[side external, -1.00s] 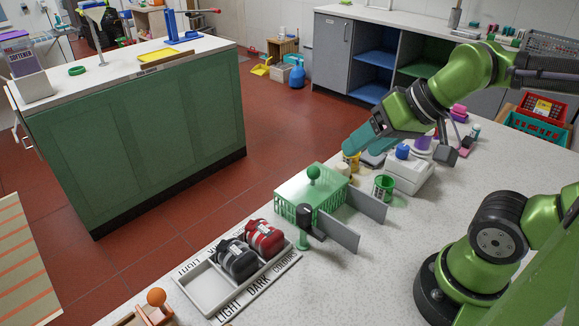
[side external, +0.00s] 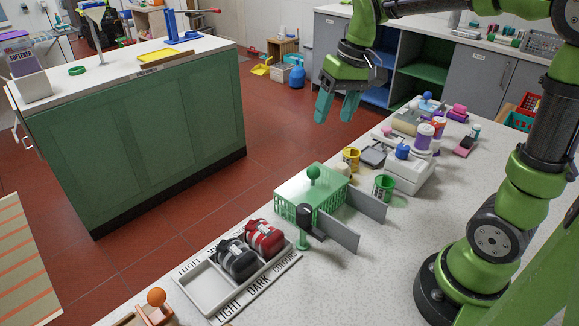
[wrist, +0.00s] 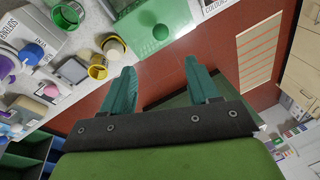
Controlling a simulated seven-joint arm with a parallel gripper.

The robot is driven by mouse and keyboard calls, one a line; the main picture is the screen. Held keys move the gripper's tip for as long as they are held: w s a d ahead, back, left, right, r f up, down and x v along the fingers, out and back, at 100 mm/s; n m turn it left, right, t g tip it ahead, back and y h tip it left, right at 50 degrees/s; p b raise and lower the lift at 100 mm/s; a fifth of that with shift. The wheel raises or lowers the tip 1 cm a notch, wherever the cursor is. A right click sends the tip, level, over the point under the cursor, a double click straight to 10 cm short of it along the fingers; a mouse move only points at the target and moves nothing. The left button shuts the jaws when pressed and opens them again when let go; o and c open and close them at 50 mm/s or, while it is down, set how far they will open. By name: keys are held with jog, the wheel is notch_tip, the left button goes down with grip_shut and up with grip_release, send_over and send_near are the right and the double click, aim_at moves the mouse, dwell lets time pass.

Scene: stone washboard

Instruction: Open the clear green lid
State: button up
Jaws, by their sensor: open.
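The clear green lid (side external: 296,184) lies flat on top of a green basket (side external: 298,213) on the counter. A green ball knob (side external: 313,173) stands up from the lid. In the wrist view the lid (wrist: 138,32) is at the top, with its knob (wrist: 161,32). My gripper (side external: 337,108) is open and empty, its two teal fingers pointing down. It hangs high, beyond the basket in the side view, and touches nothing. In the wrist view the gap between my fingers (wrist: 160,85) shows red floor, with the lid above it.
Left of the basket, a tray (side external: 205,287) holds a dark bundle (side external: 237,258) and a red bundle (side external: 265,239). Grey panels (side external: 337,233) stand beside the basket. Yellow (side external: 351,158) and green (side external: 384,186) cups and a white device (side external: 410,174) stand to its right.

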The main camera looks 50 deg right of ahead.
aim_at(316, 167)
jog(key=shift+n+g, duration=0.8)
jog(key=f, duration=0.5)
jog(key=w+a+f, duration=0.1)
jog(key=f, duration=0.3)
jog(key=w+a+f, duration=0.1)
jog(key=f, duration=0.4)
jog(key=shift+w+a+f, duration=0.15)
jog(key=shift+w+f, duration=0.1)
jog(key=shift+f, duration=0.05)
grip_shut()
